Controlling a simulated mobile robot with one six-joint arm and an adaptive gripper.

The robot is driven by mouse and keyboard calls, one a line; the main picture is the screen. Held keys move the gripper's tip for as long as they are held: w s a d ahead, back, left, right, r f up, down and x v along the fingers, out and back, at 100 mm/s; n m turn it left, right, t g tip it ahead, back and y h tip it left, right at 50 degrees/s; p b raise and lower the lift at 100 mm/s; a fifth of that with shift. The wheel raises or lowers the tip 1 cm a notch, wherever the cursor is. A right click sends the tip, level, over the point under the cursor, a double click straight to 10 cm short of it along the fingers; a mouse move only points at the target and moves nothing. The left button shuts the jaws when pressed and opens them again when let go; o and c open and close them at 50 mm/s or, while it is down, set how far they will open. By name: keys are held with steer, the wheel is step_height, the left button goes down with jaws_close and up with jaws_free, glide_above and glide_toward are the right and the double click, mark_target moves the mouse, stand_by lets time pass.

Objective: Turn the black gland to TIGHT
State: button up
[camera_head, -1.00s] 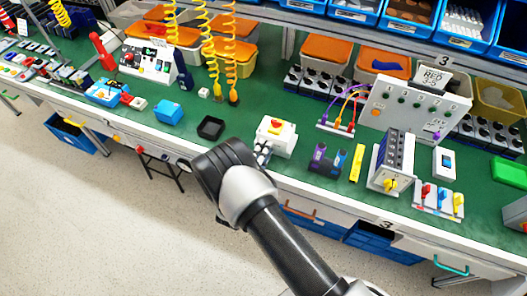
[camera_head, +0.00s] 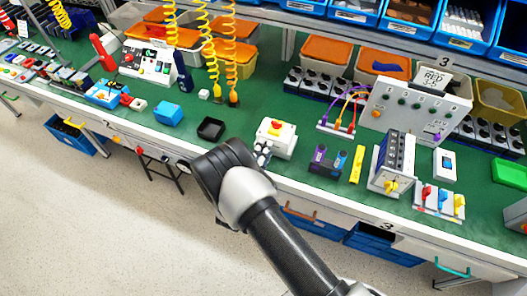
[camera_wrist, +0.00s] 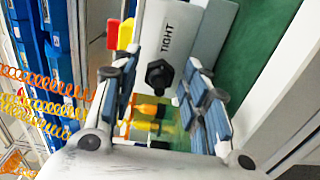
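The black gland (camera_wrist: 159,75) is a dark hex-shaped fitting on the side of a white box (camera_wrist: 166,35), with the word TIGHT printed beside it in the wrist view. The box (camera_head: 276,146), with a yellow plate and red button on top, stands near the bench's front edge in the head view. My gripper (camera_wrist: 160,92) is open, with one finger at each side of the gland and visible gaps between. In the head view my gripper (camera_head: 262,153) is at the box's front side, partly hidden by my wrist, and the gland cannot be made out.
A black open tray (camera_head: 211,128) and a blue block (camera_head: 168,113) stand left of the box. A purple-and-blue part (camera_head: 326,160) and a yellow bar (camera_head: 357,165) stand to its right. Coiled yellow hoses (camera_head: 231,60) hang behind. The floor in front is clear.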

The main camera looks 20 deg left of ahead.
steer(key=shift+s, duration=0.1)
steer(key=s, duration=1.1)
steer(key=shift+s+a, duration=0.4)
steer(key=shift+a, duration=0.05)
